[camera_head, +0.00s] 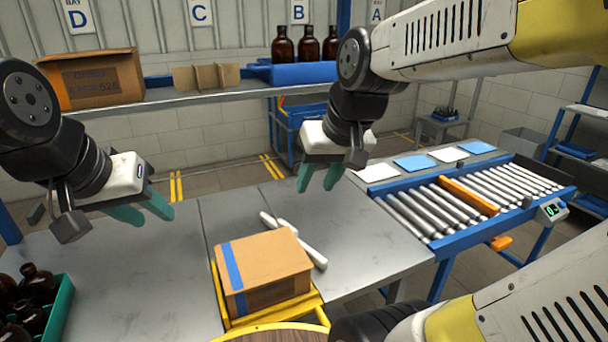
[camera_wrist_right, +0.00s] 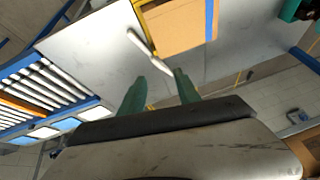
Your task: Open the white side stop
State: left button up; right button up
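The white side stop (camera_head: 307,250) is a slim white bar lying along the far right side of a brown carton (camera_head: 268,268). A short white piece shows beside its far end. In the right wrist view the white side stop (camera_wrist_right: 139,42) lies at the carton's edge, beyond my fingertips. My right gripper (camera_head: 320,180) is open and empty, held above the table behind the stop; its two green fingers also show apart in the right wrist view (camera_wrist_right: 158,85). My left gripper (camera_head: 145,212) is open and empty above the left part of the table, away from the stop.
The carton, with a blue stripe, sits in a yellow frame (camera_head: 219,290). A roller conveyor (camera_head: 450,208) with an orange bar is to the right. A green crate (camera_head: 62,318) of amber bottles stands at the lower left. The grey table (camera_head: 165,265) is clear left of the carton.

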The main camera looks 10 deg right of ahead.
jog(key=shift+c, duration=0.5)
jog(key=shift+w, duration=0.1)
jog(key=c, duration=0.3)
jog(key=shift+n+g+y, duration=0.3)
jog(key=shift+n+g, duration=0.3)
jog(key=w, duration=0.3)
jog(key=w+f, duration=0.1)
jog(key=w, duration=0.1)
jog(key=shift+w, duration=0.25)
grip_shut()
jog(key=w+d+f+n+g+y, duration=0.1)
jog(key=w+d+f+n+y, duration=0.2)
jog(key=w+f, duration=0.7)
jog(key=w+d+f+n+g+y, duration=0.2)
jog(key=w+d+f, duration=0.1)
jog(key=w+f, duration=0.75)
jog(key=x, duration=0.2)
jog(key=w+x, duration=0.1)
jog(key=x, duration=0.5)
jog(key=shift+w+a+r, duration=0.2)
jog(key=shift+w+a, duration=0.1)
jog(key=shift+w, duration=0.05)
jog(key=shift+s+a+f, duration=0.1)
jog(key=shift+s+a, duration=0.4)
jog(key=shift+a, duration=0.4)
jog(key=shift+s+a, duration=0.45)
jog(key=shift+a, duration=0.45)
